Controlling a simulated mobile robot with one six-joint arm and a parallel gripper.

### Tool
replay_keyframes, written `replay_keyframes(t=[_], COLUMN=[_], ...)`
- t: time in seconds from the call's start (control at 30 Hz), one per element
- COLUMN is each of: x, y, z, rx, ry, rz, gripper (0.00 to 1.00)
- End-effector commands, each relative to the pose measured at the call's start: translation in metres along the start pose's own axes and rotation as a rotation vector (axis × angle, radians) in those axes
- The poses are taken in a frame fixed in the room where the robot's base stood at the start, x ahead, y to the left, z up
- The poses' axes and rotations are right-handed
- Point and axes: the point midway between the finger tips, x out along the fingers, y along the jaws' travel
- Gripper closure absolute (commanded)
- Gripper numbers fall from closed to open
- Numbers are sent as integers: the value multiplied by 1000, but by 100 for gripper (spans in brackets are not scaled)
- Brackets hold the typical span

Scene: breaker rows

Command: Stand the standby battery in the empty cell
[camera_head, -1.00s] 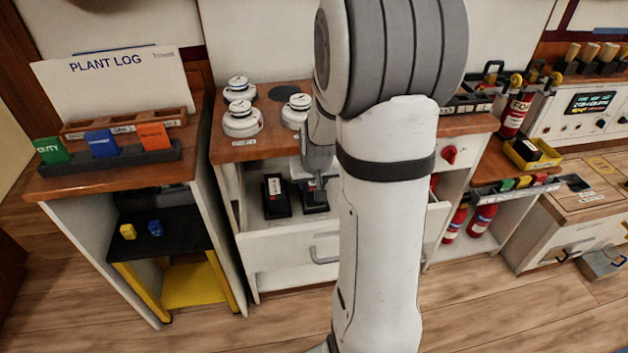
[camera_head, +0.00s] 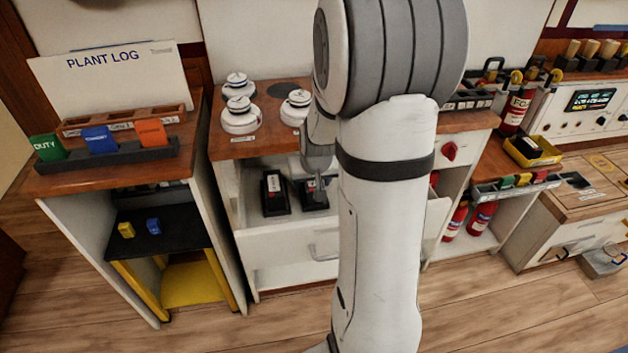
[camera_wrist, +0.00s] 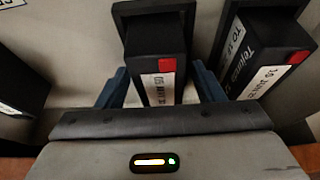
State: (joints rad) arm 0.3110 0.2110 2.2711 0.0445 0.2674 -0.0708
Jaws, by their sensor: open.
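Two black batteries stand in black holders inside the open white drawer (camera_head: 290,243). In the wrist view, the middle battery (camera_wrist: 155,48) has a red square and a white label. The other battery (camera_wrist: 262,50) stands to its right, also with a red square and a label. The left one in the head view (camera_head: 274,192) is clear of my arm. My gripper (camera_wrist: 160,75) is open, its blue fingers on either side of the middle battery. In the head view my gripper (camera_head: 316,184) is over the right battery, largely hidden by my arm. I cannot tell which is the standby battery, and no empty cell is clearly seen.
A dark block (camera_wrist: 18,90) lies left in the wrist view. White round detectors (camera_head: 240,115) stand on the wooden top above the drawer. A rack of coloured tags (camera_head: 100,145) is at left. Fire extinguishers (camera_head: 483,218) and a yellow tray (camera_head: 532,152) are at right.

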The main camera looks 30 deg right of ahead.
Motion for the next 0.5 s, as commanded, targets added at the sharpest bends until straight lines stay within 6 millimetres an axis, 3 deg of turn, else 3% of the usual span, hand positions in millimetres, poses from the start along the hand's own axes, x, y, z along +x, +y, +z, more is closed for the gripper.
replay_keyframes(t=[0.23,0.5], x=[-27,-88], y=[0,0], z=[-6,-6], rx=[-1,-1], ry=[5,6], rz=[0,0], gripper=[38,38])
